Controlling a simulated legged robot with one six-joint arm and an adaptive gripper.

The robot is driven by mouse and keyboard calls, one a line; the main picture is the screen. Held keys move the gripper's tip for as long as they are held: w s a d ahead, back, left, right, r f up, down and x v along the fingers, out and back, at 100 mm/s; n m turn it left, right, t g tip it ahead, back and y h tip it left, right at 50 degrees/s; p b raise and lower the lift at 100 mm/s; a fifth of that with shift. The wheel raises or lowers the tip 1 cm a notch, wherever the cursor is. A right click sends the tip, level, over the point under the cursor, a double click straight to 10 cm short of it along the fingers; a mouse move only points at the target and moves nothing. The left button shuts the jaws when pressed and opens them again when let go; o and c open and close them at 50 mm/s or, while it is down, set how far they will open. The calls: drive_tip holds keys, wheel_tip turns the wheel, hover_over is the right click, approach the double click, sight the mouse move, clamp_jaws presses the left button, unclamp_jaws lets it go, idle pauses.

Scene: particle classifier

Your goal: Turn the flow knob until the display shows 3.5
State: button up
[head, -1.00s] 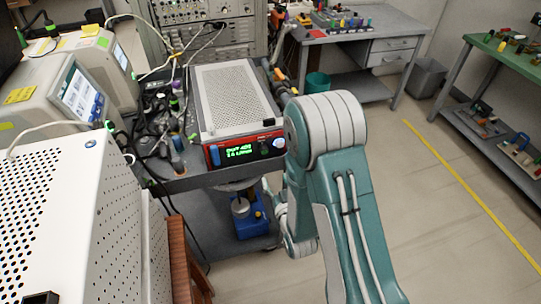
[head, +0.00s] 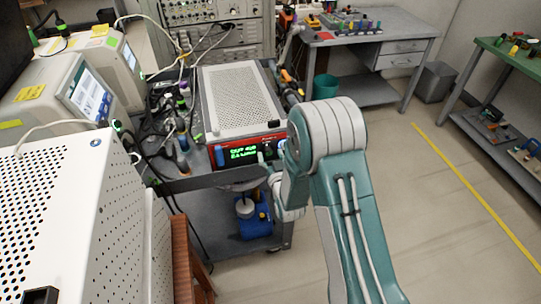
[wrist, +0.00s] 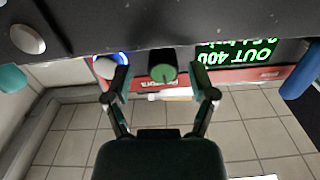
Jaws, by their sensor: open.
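The classifier (head: 240,95) is a grey box with a perforated lid and a red front strip. Its green display (head: 241,153) shows two lines in the head view. The lower line seems to begin with 2, but its decimal is blurred. In the wrist view the display (wrist: 240,52) is upside down; "OUT 400" is legible and the flow line is partly cut off. A black knob with a green face (wrist: 163,73) lies between the fingers of my gripper (wrist: 163,82). The gripper is open, with visible gaps on both sides. In the head view my arm mostly hides the gripper.
A white round knob with a blue glow (wrist: 105,67) sits close beside one finger. A blue post (wrist: 301,75) stands at the panel's other end. Cables and bottles crowd the cart (head: 200,180) left of the classifier. The floor at right is open.

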drive_tip(key=shift+a, duration=0.2)
clamp_jaws()
drive_tip(key=shift+m, duration=0.3)
drive_tip(key=m, duration=0.8)
drive_tip(key=shift+d+m, duration=0.1)
drive_tip(key=shift+m, duration=0.4)
unclamp_jaws()
drive_tip(key=shift+f, duration=0.1)
